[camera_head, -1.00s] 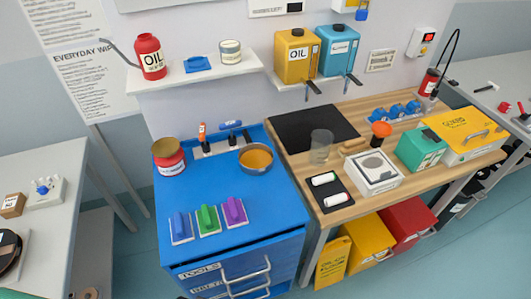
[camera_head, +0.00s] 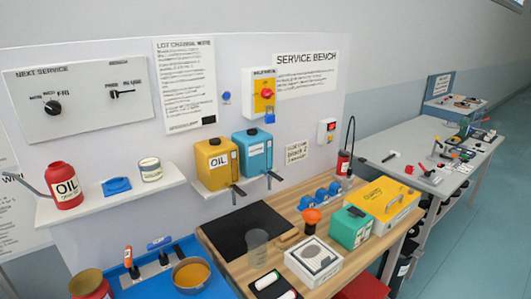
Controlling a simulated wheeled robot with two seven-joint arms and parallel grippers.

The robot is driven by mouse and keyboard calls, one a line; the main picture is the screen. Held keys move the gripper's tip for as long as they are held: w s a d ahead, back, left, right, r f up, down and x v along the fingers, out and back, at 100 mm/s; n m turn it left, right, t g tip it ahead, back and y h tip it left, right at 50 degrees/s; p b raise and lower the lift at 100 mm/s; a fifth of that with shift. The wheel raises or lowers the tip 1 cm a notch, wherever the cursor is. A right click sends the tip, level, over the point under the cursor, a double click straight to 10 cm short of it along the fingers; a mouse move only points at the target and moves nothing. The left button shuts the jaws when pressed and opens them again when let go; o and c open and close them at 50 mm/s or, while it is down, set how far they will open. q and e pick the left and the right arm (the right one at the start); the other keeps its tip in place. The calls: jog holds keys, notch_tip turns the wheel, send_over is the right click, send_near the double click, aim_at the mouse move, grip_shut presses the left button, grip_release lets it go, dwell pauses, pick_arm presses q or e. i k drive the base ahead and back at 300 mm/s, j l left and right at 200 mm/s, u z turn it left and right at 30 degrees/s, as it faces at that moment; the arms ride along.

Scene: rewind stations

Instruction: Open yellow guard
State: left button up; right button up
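The yellow guard (camera_head: 376,196) is a flat yellow lid with dark lettering, on a white box (camera_head: 396,219) at the right end of the wooden bench. It lies down over the box and looks closed. Neither of my grippers is in view.
A green box (camera_head: 350,227) stands just left of the guard. A white box with a round top (camera_head: 314,259), an orange funnel (camera_head: 311,218) and blue parts (camera_head: 322,196) are nearby. A red bottle (camera_head: 343,163) with a curved black stem stands behind. A grey table (camera_head: 410,150) extends right.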

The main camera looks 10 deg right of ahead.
aim_at(384, 197)
jog(key=z, duration=0.9)
jog(key=i+l+z, duration=0.15)
jog(key=z, duration=0.2)
jog(key=i+z, duration=0.75)
jog(key=i, duration=0.2)
